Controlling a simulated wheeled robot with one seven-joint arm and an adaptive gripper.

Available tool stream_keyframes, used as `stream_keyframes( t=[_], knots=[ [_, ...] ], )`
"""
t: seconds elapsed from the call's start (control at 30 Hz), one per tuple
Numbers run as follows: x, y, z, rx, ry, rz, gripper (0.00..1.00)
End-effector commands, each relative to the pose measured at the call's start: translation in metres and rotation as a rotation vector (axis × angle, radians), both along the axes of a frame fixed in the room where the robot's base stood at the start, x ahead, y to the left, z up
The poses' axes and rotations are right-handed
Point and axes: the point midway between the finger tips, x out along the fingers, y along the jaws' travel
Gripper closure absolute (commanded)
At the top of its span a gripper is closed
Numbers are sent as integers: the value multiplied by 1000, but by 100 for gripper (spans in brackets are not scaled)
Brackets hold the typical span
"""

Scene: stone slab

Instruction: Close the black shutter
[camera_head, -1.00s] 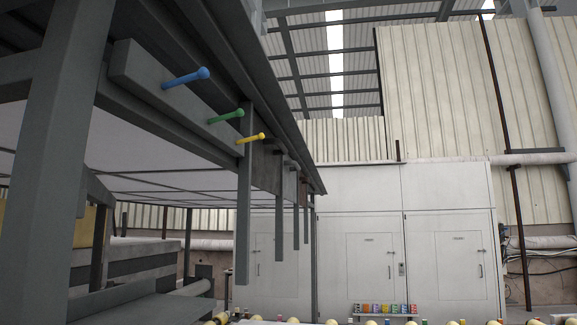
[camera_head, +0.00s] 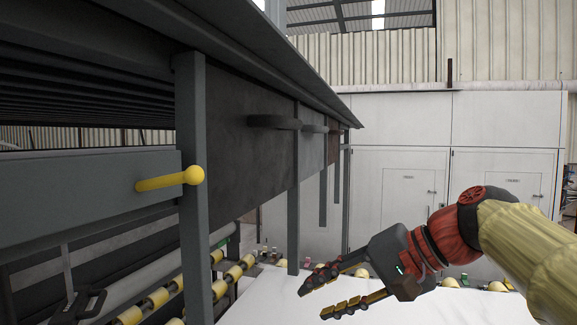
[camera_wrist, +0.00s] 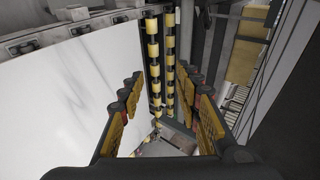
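The black shutter (camera_head: 238,165) is a dark flat panel hung between posts under the overhead beam, left of centre in the head view. Its dark bar handle (camera_head: 272,122) sticks out near its upper far end. The space below the panel is open, showing rollers. My gripper (camera_head: 312,302) is at the lower right, below and right of the handle and apart from it. Its two fingers are spread and empty, pointing left. In the wrist view my gripper (camera_wrist: 159,72) also shows spread fingers with nothing between them; the shutter cannot be made out there.
A grey panel (camera_head: 312,148) and a brown panel (camera_head: 333,147) hang farther along. A yellow-knobbed peg (camera_head: 170,180) juts out at left beside a vertical post (camera_head: 192,190). A white slab (camera_head: 270,300) lies below my gripper, with yellow rollers (camera_head: 155,298) at left. White cabinets (camera_head: 400,130) stand behind.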

Motion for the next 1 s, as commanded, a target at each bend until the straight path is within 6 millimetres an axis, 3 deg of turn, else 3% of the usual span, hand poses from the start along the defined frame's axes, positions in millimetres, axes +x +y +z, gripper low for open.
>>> stream_keyframes(
  t=[0.03,0.1,0.3,0.4,0.5,0.63,0.77,1.0],
  knots=[
    [13,0,48,51,-6,6,66],
    [26,1,95,123,-14,22,66],
    [54,-4,215,302,-47,83,66],
    [61,-8,257,366,-65,114,66],
    [65,-11,284,407,-77,138,66],
    [66,-12,299,433,-85,156,66],
    [69,-3,299,439,-86,161,66],
    [81,32,291,438,-84,160,66]
  ],
)
